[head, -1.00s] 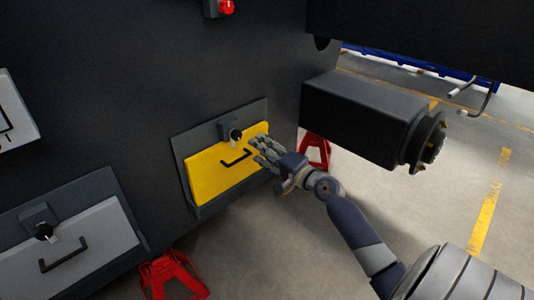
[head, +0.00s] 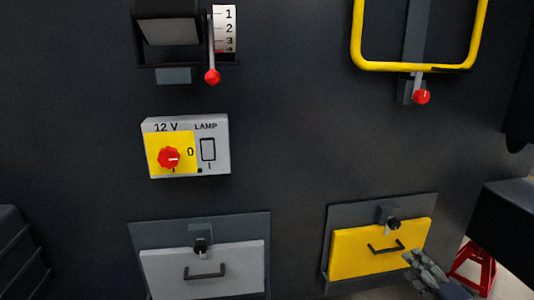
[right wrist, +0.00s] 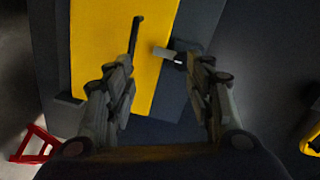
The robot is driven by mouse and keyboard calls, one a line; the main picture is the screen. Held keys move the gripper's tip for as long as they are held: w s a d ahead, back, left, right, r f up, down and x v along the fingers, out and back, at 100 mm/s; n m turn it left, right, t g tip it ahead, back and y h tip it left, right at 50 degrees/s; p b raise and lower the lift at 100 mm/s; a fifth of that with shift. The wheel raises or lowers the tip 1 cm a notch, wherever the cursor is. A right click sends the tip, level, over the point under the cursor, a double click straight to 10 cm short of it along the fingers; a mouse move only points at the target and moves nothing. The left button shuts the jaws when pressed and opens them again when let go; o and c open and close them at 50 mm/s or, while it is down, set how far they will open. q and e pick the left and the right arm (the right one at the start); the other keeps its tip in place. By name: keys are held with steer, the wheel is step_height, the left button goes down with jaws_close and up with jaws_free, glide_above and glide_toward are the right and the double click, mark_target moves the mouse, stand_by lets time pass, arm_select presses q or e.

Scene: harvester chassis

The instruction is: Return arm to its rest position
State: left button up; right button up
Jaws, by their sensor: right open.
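My right gripper (head: 424,268) is at the lower right of the head view, in front of the right edge of the yellow panel (head: 350,254). In the right wrist view my right gripper (right wrist: 160,85) has its two fingers wide apart with nothing held between them. The yellow panel (right wrist: 100,40) lies beyond the fingers, with its black handle (right wrist: 135,35) near the left fingertip. A latch knob with a light key-like tab (right wrist: 167,54) shows between the fingertips; I cannot tell whether a finger touches anything. My left gripper is not in view.
A grey panel with a handle (head: 160,272), a 12 V lamp box with a red knob (head: 215,165), a red-tipped lever (head: 211,75) and a yellow frame (head: 357,40) are on the dark chassis wall. A black beam (head: 505,225) and red stand (head: 473,268) are at right.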

steer(key=s+a+f+n+g, duration=0.4)
steer(key=s+a+f, duration=0.2)
steer(key=f, duration=0.5)
steer(key=s+a+f+n+g, duration=0.3)
steer(key=s+a+f, duration=0.35)
steer(key=f, duration=0.55)
steer(key=s+a+f+n+g, duration=0.45)
steer(key=s+f, duration=0.25)
steer(key=f, duration=0.4)
steer(key=s+a+f+n+g+h, duration=0.1)
steer(key=s+a+f+n, duration=0.15)
steer(key=s, duration=0.25)
steer(key=s+a+f+n+g, duration=0.1)
steer(key=s+a+f+g, duration=0.15)
steer(key=s, duration=0.25)
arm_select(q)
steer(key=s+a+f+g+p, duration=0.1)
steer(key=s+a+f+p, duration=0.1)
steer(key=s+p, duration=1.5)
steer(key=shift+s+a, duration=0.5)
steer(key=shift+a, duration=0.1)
arm_select(e)
steer(key=s+d+f, duration=0.1)
steer(key=s, duration=0.8)
steer(key=s+d+f+g, duration=0.1)
steer(key=s+d+f, duration=0.1)
steer(key=s, duration=0.8)
steer(key=shift+n+h, duration=0.3)
steer(key=shift+h, duration=0.1)
